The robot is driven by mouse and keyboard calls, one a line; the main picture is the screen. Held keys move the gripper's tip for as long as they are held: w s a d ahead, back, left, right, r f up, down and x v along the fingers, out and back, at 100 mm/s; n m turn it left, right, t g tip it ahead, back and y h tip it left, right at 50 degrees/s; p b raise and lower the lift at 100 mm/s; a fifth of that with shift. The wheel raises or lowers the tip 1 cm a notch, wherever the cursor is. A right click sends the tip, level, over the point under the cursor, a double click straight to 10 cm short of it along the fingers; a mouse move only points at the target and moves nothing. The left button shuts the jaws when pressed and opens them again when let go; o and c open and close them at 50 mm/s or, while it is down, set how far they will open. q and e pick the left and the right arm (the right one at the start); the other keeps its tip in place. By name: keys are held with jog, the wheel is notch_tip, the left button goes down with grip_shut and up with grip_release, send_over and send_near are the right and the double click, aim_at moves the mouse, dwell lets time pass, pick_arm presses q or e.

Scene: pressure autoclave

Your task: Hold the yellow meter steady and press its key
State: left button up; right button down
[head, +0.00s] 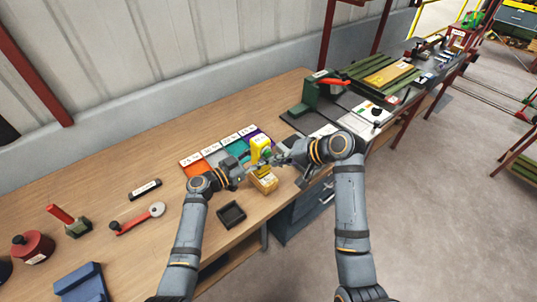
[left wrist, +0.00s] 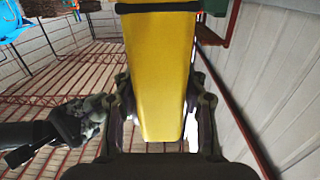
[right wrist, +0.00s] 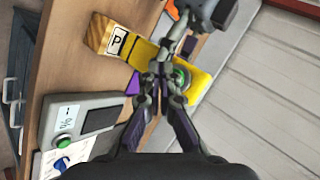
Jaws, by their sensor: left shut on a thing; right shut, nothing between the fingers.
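The yellow meter (head: 258,146) is upright over the wooden bench, and a green round part shows on its face. My left gripper (head: 246,166) is shut on the meter, whose yellow body (left wrist: 160,75) fills the space between the fingers in the left wrist view. My right gripper (head: 279,158) is shut and empty, its tips close to the meter's green part (right wrist: 181,77). The right fingers (right wrist: 160,78) partly hide the meter in the right wrist view; I cannot tell whether they touch it.
A small black tray (head: 231,214) lies in front. Coloured labelled plates, including an orange one (head: 194,164), lie behind. A grey device with a green button (right wrist: 75,130) is nearby.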

jog(key=s+d, duration=0.1)
jog(key=s, duration=0.1)
jog(key=s+d, duration=0.2)
dwell(0.4)
dwell(0.4)
pick_arm(q)
jog(key=o, duration=1.4)
jog(key=shift+o, duration=0.2)
jog(key=shift+a, duration=0.1)
jog(key=v, duration=1.2)
